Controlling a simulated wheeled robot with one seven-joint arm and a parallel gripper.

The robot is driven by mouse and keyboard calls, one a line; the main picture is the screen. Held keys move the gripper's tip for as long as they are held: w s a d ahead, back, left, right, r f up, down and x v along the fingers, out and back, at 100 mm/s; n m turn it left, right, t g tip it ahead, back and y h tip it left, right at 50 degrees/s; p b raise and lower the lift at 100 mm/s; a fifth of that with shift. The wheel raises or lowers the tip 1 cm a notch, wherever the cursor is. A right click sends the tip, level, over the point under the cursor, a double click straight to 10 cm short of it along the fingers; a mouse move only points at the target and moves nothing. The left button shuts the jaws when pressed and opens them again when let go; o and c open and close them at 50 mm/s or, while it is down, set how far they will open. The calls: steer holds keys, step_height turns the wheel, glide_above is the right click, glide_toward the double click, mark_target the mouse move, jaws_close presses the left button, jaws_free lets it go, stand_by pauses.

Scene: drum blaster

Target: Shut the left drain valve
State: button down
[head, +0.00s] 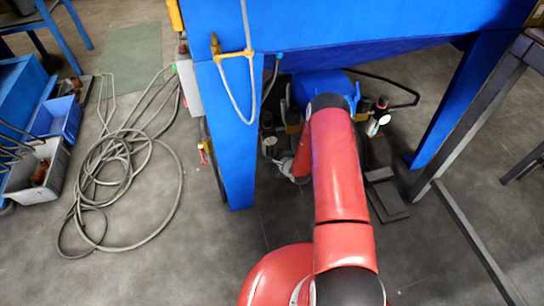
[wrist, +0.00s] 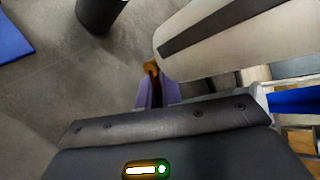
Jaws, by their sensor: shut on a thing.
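My red arm reaches in under the blue machine, and my gripper (head: 284,166) is low beside the left filter unit (head: 267,122), mostly hidden behind the arm in the head view. In the wrist view my gripper's purple fingers (wrist: 157,92) are close together on a small orange-brown piece (wrist: 151,68), which appears to be the left drain valve. It sits at the end of a pale cylinder (wrist: 235,38) with a dark stripe. The fingers hide part of the piece, so its turn angle cannot be told.
A blue machine leg (head: 235,140) stands just left of my gripper. A second filter unit (head: 378,118) with a gauge is right of my arm. A coiled hose (head: 120,165) lies on the floor at left, near blue and grey bins (head: 57,118). A dark metal frame (head: 470,130) stands at right.

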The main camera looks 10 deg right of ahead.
steer(key=shift+d+r+n+h, duration=0.1)
steer(key=shift+n+h, duration=0.3)
stand_by(0.4)
steer(key=c, duration=1.6)
jaws_free()
steer(key=shift+o, duration=0.2)
